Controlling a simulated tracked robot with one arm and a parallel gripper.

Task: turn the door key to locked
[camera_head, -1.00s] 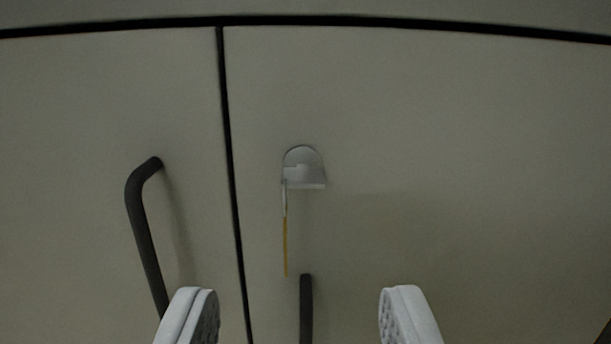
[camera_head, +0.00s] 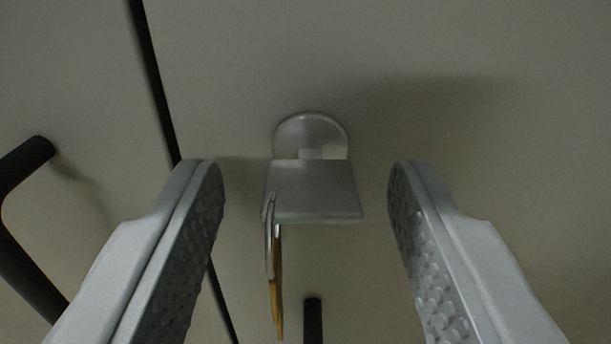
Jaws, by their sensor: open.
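The door key (camera_head: 312,191) is a silver, flat-headed key sticking out of a round silver lock plate (camera_head: 311,130) on the cabinet door. Its head looks wide and roughly horizontal from this view. A ring (camera_head: 270,236) hangs from the head's left side, with a thin yellow tag (camera_head: 276,285) below it. My gripper (camera_head: 306,180) is open, one finger on each side of the key head. Clear gaps show between both fingers and the key, and nothing is held.
A dark bar handle (camera_head: 20,240) stands out from the left door. Another dark handle (camera_head: 313,322) shows below the key on the same door. A dark vertical gap (camera_head: 155,80) separates the two doors. The door surface to the right is clear.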

